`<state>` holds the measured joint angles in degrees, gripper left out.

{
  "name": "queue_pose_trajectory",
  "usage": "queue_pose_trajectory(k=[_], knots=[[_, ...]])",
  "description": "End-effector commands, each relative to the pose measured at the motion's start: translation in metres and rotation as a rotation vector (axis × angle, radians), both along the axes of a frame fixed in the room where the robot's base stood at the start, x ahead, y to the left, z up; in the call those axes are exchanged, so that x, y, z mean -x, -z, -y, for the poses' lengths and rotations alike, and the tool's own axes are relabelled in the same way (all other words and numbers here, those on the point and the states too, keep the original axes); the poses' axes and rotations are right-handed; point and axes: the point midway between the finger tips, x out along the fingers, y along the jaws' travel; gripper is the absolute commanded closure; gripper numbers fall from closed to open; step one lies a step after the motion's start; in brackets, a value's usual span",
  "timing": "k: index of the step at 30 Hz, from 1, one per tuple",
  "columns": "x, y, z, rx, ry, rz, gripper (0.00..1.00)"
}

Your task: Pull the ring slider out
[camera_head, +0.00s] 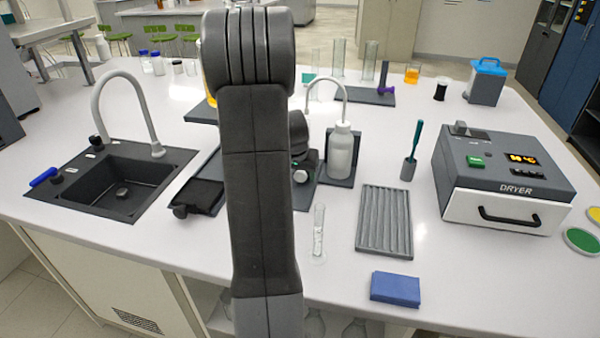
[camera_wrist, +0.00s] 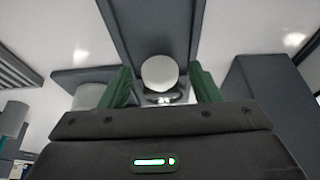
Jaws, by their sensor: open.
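My gripper (camera_wrist: 160,69) is open in the wrist view, with one green finger on each side of a pale round knob-like part (camera_wrist: 158,74). A thin metallic piece shows just below this part, between the fingers. I cannot tell for sure whether this is the ring slider, or whether the fingers touch it. A dark grey panel (camera_wrist: 150,25) lies behind it. In the head view my arm hides most of the rig. A dark base (camera_head: 305,195) shows to the right of my arm, and a dark tray (camera_head: 212,170) to the left.
A white wash bottle (camera_head: 341,152) stands close right of my gripper. A glass cylinder (camera_head: 318,232) and a grooved grey rack (camera_head: 384,222) are nearer the front. A dryer (camera_head: 503,180) stands at right, a sink (camera_head: 122,185) at left. A blue block (camera_head: 395,289) lies near the front edge.

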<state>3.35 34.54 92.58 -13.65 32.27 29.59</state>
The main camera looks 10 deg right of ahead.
Motion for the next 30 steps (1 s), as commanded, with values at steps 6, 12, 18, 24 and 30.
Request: queue_pose_trajectory(k=[6, 12, 18, 24, 30], knots=[[-0.001, 0.001, 0.000, 0.000, 0.000, 0.001, 0.43], [-0.001, 0.001, 0.000, 0.000, 0.000, 0.000, 0.69], [0.000, 0.001, 0.000, 0.000, 0.000, 0.000, 1.00], [0.005, 0.002, -0.003, 0.000, -0.001, 0.000, 1.00], [0.024, 0.002, -0.011, 0.001, -0.001, 0.001, 1.00]])
